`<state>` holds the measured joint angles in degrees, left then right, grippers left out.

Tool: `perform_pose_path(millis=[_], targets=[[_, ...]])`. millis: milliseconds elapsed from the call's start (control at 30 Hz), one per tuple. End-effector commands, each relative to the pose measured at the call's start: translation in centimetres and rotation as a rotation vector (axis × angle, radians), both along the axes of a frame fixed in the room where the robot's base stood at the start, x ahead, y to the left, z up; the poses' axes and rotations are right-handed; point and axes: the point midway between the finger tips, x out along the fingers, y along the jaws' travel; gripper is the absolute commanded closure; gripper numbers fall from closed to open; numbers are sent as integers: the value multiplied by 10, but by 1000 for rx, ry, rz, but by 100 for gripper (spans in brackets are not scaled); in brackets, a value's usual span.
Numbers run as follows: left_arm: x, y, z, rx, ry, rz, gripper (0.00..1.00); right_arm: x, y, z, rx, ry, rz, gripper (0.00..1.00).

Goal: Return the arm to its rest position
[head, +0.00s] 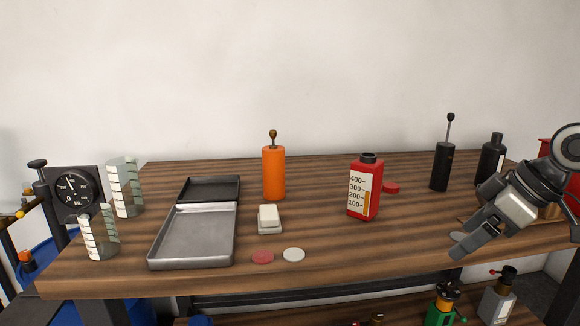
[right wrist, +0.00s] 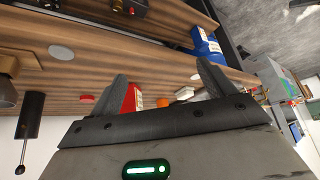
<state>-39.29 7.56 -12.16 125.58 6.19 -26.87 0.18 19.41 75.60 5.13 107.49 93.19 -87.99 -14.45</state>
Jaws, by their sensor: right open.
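My right gripper (head: 458,246) is at the right of the head view, above the front right part of the wooden table (head: 330,245). Its two fingers are apart with nothing between them. The right wrist view also shows the open fingers (right wrist: 161,75), with the table beyond them. The fingers partly cover the red bottle (right wrist: 128,99) in that view. In the head view the red bottle (head: 364,195), with a scale on its side, stands upright, clear of the gripper. My left gripper is not in view.
A black pump (head: 440,167) and a black bottle (head: 490,160) stand near my right arm. An orange pump (head: 273,172), white block (head: 269,218), metal tray (head: 152,250), two clear beakers and a dial gauge (head: 72,193) stand further left.

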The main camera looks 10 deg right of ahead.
Motion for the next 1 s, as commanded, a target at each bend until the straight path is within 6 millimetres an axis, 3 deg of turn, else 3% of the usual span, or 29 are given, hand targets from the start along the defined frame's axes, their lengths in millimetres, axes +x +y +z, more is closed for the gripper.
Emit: perform_pose_path(millis=[167, 300, 433, 533, 600, 733, 833, 1000], targets=[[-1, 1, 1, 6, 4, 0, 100, 16, 20, -68, 29, -2, -37, 18], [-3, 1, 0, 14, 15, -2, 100, 18, 52, -143, 64, -22, -82, 18], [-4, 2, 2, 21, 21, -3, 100, -2, 104, -225, 117, -71, -144, 18], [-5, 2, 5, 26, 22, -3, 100, -34, 154, -271, 169, -136, -204, 18], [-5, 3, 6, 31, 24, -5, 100, -59, 186, -287, 204, -187, -250, 18], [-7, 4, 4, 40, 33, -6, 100, -94, 228, -292, 245, -279, -326, 18], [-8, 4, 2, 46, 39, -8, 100, -110, 246, -287, 259, -331, -366, 18], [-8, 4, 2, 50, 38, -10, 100, -118, 256, -282, 263, -369, -389, 18]])
